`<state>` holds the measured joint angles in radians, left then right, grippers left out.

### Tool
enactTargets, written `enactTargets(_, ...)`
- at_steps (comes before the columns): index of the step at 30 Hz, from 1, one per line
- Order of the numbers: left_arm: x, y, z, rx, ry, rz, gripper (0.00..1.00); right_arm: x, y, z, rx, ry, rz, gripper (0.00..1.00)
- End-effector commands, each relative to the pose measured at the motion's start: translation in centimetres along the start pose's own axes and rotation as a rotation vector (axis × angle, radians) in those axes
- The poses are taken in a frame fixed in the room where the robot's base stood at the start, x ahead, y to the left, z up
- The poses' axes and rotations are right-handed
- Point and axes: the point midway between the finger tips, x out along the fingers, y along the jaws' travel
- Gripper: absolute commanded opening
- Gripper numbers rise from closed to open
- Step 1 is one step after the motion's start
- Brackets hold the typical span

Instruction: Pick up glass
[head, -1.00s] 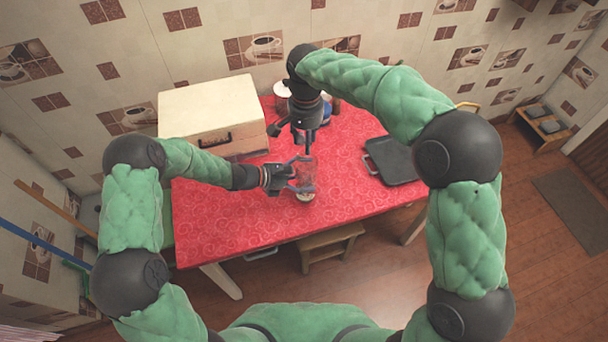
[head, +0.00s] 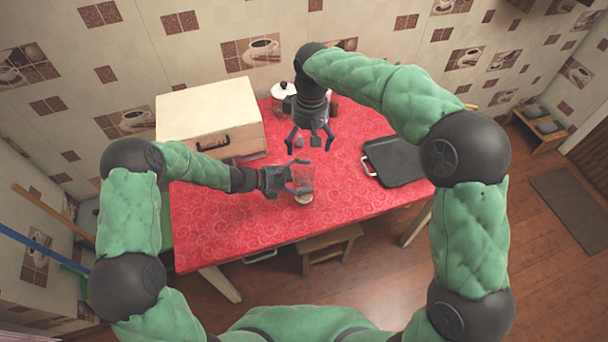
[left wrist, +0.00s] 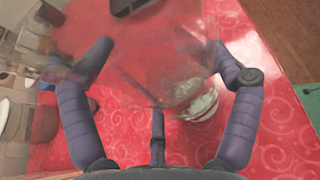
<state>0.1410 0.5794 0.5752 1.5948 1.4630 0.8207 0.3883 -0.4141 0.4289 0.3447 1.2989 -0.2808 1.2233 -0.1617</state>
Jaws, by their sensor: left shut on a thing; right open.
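The glass (head: 306,177) is clear, with something whitish at its bottom. It is over the front middle of the red table. My left gripper (head: 299,179) comes from the left and is shut on the glass. In the left wrist view the see-through glass (left wrist: 180,85) lies between the fingers of my left gripper (left wrist: 155,65), blurred by its transparency. I cannot tell whether its base touches the cloth. My right gripper (head: 310,146) is open and empty, pointing down behind the glass and apart from it.
The red-clothed table (head: 225,225) has a cream box (head: 210,110) at the back left. A lidded pot (head: 282,91) stands at the back, partly behind my right arm. A dark tray (head: 394,160) lies to the right. The table's front left is clear. A wooden stool (head: 328,240) stands below.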

Motion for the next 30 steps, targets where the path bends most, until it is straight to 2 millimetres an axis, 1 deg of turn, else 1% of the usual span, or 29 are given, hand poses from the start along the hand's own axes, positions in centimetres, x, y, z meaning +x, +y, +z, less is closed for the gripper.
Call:
enactTargets(3, 0.03, -0.07, -0.20, 0.000, 0.004, -0.001, 0.48, -0.09, 0.15, 0.12, -0.181, 0.004, -0.010, 0.96)
enactTargets(18, 0.04, -0.09, -0.23, -0.001, 0.004, -0.001, 0.48, -0.64, 0.61, 0.45, -0.935, 0.042, -0.034, 0.96)
enactTargets(24, 0.04, -0.11, -0.24, -0.001, 0.004, -0.001, 0.48, -0.78, 0.75, 0.54, -1.124, 0.054, -0.036, 0.96)
enactTargets(28, 0.05, -0.11, -0.24, -0.001, 0.004, -0.001, 0.48, -0.65, 0.76, 0.58, -1.178, 0.057, -0.037, 0.96)
enactTargets(30, 0.05, -0.11, -0.24, -0.001, 0.004, -0.001, 0.48, -0.10, 0.71, 0.60, -1.188, 0.056, -0.039, 0.96)
